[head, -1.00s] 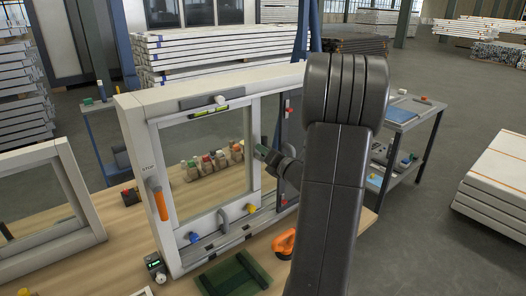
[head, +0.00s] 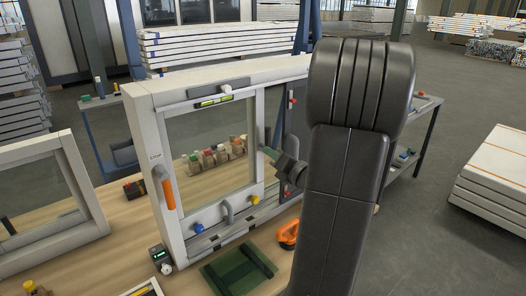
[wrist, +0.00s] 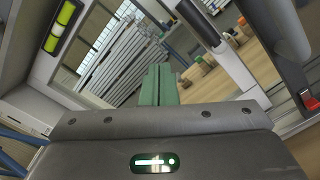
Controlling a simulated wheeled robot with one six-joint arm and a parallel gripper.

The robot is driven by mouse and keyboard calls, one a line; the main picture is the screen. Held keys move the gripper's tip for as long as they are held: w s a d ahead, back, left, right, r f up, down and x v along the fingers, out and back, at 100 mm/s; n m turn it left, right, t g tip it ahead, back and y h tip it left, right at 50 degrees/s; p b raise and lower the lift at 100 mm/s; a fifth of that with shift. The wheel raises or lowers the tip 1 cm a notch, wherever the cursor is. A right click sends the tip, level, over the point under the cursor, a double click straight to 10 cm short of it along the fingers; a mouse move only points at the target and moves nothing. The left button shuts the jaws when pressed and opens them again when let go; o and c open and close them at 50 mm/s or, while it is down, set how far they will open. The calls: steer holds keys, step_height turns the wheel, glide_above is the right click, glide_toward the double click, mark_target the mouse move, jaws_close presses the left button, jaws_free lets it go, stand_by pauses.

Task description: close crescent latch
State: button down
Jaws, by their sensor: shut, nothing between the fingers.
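The white-framed window unit (head: 143,150) stands upright on the workbench, with a sash pane at left and a darker strip at right. In the wrist view the green fingers (wrist: 158,85) are together and empty, in front of the glass. A dark lever-like part (wrist: 203,22) with a pale end lies along the white stile at the upper right; it may be the crescent latch, but I cannot tell its position. My arm hides part of the frame's right side.
An orange handle (head: 168,194) is on the left jamb. A yellow spirit level (head: 213,101) sits on the top rail. A grey pull handle (head: 228,211) projects low. Several small bottles (head: 208,158) show through the glass.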

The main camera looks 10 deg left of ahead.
steer(key=v, duration=0.3)
steer(key=shift+s+d, duration=0.25)
steer(key=shift+a, duration=0.1)
